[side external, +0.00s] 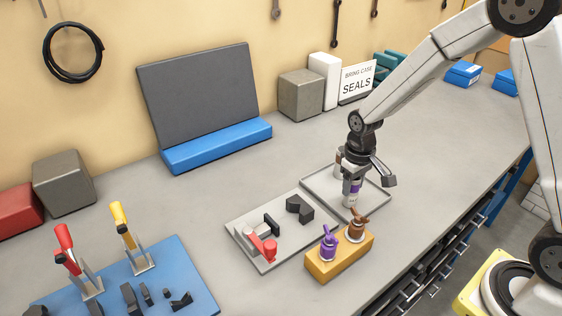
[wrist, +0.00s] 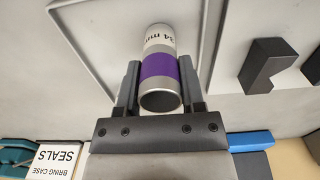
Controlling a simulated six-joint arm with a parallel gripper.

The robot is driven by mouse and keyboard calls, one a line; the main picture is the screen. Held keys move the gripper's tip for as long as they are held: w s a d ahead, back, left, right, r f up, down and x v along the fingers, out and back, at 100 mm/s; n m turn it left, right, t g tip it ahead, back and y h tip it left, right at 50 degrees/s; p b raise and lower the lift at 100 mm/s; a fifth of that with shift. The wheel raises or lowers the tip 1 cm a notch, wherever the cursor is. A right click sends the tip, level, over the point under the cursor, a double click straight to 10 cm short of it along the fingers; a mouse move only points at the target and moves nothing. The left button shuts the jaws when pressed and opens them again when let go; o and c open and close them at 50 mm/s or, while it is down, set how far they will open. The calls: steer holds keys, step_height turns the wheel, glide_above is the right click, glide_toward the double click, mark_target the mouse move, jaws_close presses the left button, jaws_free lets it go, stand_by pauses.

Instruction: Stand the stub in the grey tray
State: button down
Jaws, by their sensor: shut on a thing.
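The stub is a short silver tube with a purple band and a "34 mm" label; it shows in the wrist view (wrist: 159,68) and, small, in the side view (side external: 351,197). My gripper (side external: 353,188) is shut on it, with a dark finger on either side in the wrist view (wrist: 159,82). The stub looks about upright in the side view, over the grey tray (side external: 319,197). I cannot tell whether its lower end touches the tray floor. The tray's rim also shows in the wrist view (wrist: 73,52). A brown-banded piece (side external: 339,160) stands at the tray's far side, partly hidden by my gripper.
A grey fixture plate (side external: 240,237) with a dark V-block (side external: 299,209) and a red clamp (side external: 265,248) lies left of the tray. An orange block (side external: 340,261) with purple and brown handled pieces stands in front. A blue board with clamps (side external: 185,266) is at front left.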

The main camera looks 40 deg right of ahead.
steer(key=shift+f, duration=0.1)
steer(key=shift+c, duration=1)
jaws_free()
step_height(320, 180, up, 12)
stand_by(0.6)
steer(key=s+a+f+t, duration=0.2)
steer(key=s+f, duration=0.4)
steer(key=s, duration=0.5)
steer(key=shift+s+a+t, duration=0.2)
steer(key=shift+a+t, duration=0.05)
steer(key=shift+t, duration=0.05)
steer(key=shift+f, duration=0.1)
